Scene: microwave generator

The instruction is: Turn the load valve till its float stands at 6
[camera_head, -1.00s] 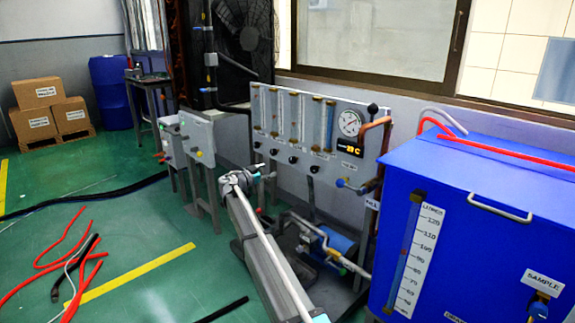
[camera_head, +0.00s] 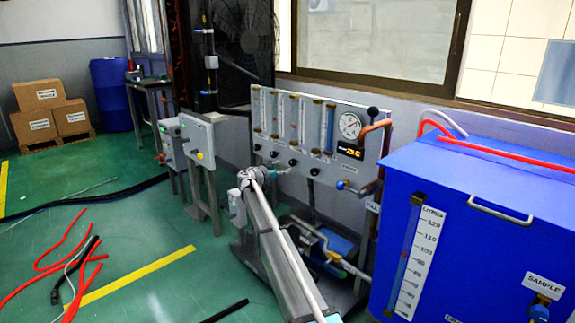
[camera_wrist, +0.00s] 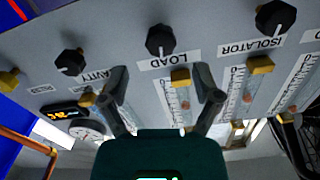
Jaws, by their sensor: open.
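The load valve is a black knob (camera_wrist: 160,40) with a pale pointer mark, above the LOAD label (camera_wrist: 169,60) in the wrist view, where the lettering appears upside down. Its flow tube (camera_wrist: 183,103) runs below it with a small orange float inside; its scale is too small to read. My gripper (camera_wrist: 162,84) is open and empty. Its two dark fingers stand apart below the LOAD label, lower in the picture than the knob and not touching it. In the head view my arm reaches toward the flow panel (camera_head: 265,110); its fingers are hard to make out there.
The isolator knob (camera_wrist: 276,17) and cavity knob (camera_wrist: 71,62) flank the load knob. A round gauge (camera_head: 349,125) sits at the panel's right. A blue tank (camera_head: 480,200) stands close on the right. Red hoses (camera_head: 75,250) lie on the floor at left.

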